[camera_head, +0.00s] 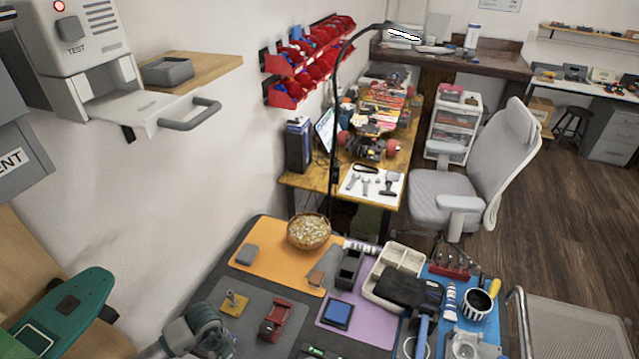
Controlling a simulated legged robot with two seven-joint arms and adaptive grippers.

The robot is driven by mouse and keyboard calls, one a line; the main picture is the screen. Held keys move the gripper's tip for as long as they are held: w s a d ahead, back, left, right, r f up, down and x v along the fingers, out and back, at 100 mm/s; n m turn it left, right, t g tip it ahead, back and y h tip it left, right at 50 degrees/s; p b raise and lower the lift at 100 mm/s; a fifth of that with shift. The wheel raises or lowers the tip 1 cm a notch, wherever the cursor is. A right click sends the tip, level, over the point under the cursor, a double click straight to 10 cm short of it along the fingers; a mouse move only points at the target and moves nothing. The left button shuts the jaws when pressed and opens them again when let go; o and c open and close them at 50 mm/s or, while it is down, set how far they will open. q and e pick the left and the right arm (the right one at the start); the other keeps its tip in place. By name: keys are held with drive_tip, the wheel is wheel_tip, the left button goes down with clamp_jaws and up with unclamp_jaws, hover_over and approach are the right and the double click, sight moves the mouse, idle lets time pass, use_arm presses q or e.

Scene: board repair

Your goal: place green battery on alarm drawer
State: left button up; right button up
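The white alarm box with a TEST label (75,45) is on the wall at the upper left. Its drawer (150,108) is pulled out, with a grey handle on its front, and no battery shows on its visible top. A small dark object with a green part (314,351) lies at the bottom edge of the view, partly cut off. It may be the green battery, but it is too small to tell. A grey-green rounded part at the bottom left looks like a link of my arm. No fingers of either gripper can be made out.
A grey tray (167,70) sits on a wooden shelf beside the alarm box. The workbench below holds an orange mat (270,262), a wicker bowl (309,232), a white bin (385,262) and tools. A green skateboard deck (85,300) is at the left. A chair stands behind.

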use_arm(q)
drive_tip(key=w+d+r+n, duration=0.4)
drive_tip(key=r+n, duration=0.2)
drive_tip(key=n, duration=0.6)
drive_tip(key=w+d+r+n, duration=0.4)
drive_tip(key=d+r+n, duration=0.1)
drive_tip(key=n, duration=0.6)
drive_tip(key=shift+w+d+r+n, duration=0.25)
drive_tip(key=shift+w+r+n, duration=0.05)
drive_tip(key=shift+r+n, duration=0.1)
